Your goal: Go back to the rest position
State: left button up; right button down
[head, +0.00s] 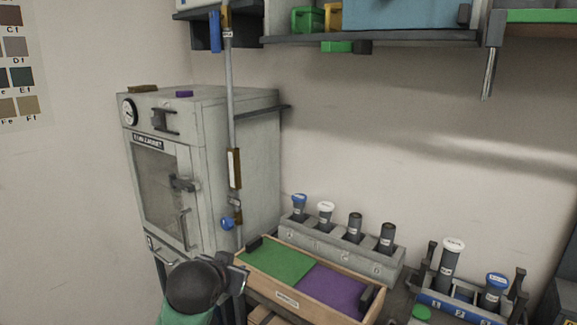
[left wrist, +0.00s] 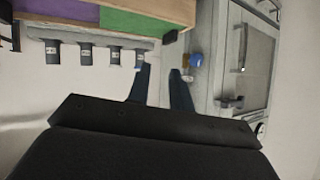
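My left gripper (head: 236,282) is at the bottom of the head view, at the end of a dark, green-banded arm. It is in front of the grey cabinet's lower right corner and left of the wooden tray. In the left wrist view its two dark fingers (left wrist: 160,88) stand apart with nothing visible between them, so it is open and empty. A blue knob (left wrist: 196,60) shows beyond the fingertips, apart from them. My right gripper is in neither view.
The grey cabinet (head: 246,150) has a shut door and an upright pipe (head: 231,110) beside it. The wooden tray (head: 372,312) holds green and purple panels. Behind it is a rack (head: 340,255) of capped tubes; another rack (head: 455,308) stands right. A shelf (head: 400,37) hangs above.

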pick_arm(q)
jog(key=s+a+f+n+g, duration=0.1)
jog(key=s+f+g, duration=0.1)
jog(key=s+f, duration=0.7)
jog(key=s+f+g, duration=0.3)
jog(key=s+f, duration=0.2)
jog(key=f, duration=0.7)
jog(key=s+f+g, duration=0.2)
jog(key=s+f, duration=0.5)
jog(key=s, duration=0.3)
jog(key=s+f+g+p, duration=0.1)
jog(key=s+f+g, duration=0.1)
jog(key=s+f, duration=0.5)
jog(key=s, duration=0.3)
jog(key=shift+s+n, duration=0.35)
jog(key=shift+n, duration=0.05)
